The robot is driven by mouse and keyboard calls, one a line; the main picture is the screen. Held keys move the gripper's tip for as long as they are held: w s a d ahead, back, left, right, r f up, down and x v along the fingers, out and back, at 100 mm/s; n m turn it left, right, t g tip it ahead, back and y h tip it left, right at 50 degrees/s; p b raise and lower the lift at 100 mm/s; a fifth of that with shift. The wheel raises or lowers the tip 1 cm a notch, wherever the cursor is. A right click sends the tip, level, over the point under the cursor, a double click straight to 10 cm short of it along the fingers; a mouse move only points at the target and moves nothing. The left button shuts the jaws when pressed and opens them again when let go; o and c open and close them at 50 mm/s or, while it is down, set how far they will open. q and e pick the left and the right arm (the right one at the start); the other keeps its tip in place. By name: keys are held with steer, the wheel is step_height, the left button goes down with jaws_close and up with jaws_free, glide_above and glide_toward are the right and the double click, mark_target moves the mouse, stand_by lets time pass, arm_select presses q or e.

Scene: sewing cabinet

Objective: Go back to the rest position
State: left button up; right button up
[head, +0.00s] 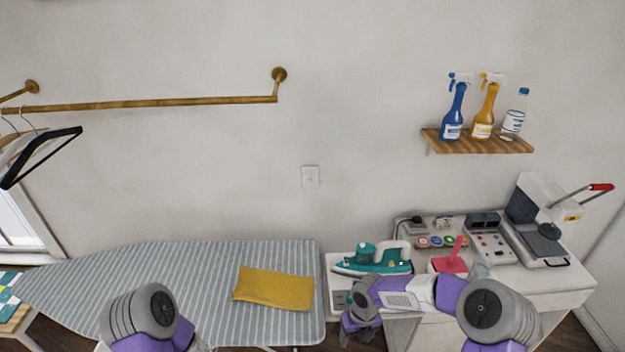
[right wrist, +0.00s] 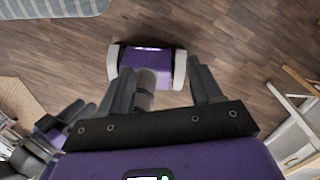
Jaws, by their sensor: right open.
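My right gripper (head: 358,328) hangs pointing down in front of the white cabinet, left of its middle. In the right wrist view its two dark fingers (right wrist: 164,85) stand apart with nothing between them, above the wooden floor and my own base. My left arm (head: 140,315) shows only as a grey and purple joint at the bottom left, in front of the ironing board. The left gripper does not show clearly in either view.
The striped ironing board (head: 180,260) bears a folded yellow cloth (head: 273,288). The white cabinet (head: 560,290) holds a teal iron (head: 375,260), a pink item (head: 450,262) and a heat press (head: 540,225). A shelf (head: 480,143) with bottles and a clothes rail (head: 150,103) are on the wall.

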steer(key=s+a+f+m+g+y+b, duration=0.1)
steer(key=s+a+f+m+y+b, duration=0.15)
steer(key=s+f+m, duration=0.4)
steer(key=s+a+f+m+y+b, duration=0.25)
steer(key=f+m, duration=0.45)
steer(key=m, duration=0.5)
arm_select(q)
step_height(320, 180, down, 11)
steer(key=w+b, duration=0.1)
steer(key=b, duration=0.4)
arm_select(e)
steer(key=s+d+f+m+t, duration=0.1)
steer(key=s+f+m, duration=0.3)
steer(key=m, duration=0.7)
steer(key=s+d+f+m+h, duration=0.1)
steer(key=s+f+m, duration=0.3)
steer(key=m, duration=0.8)
steer(key=shift+s+d+f+t+h, duration=0.3)
steer(key=shift+s+d+f+t, duration=0.1)
steer(key=shift+s, duration=0.5)
arm_select(q)
steer(key=shift+w+f, duration=0.1)
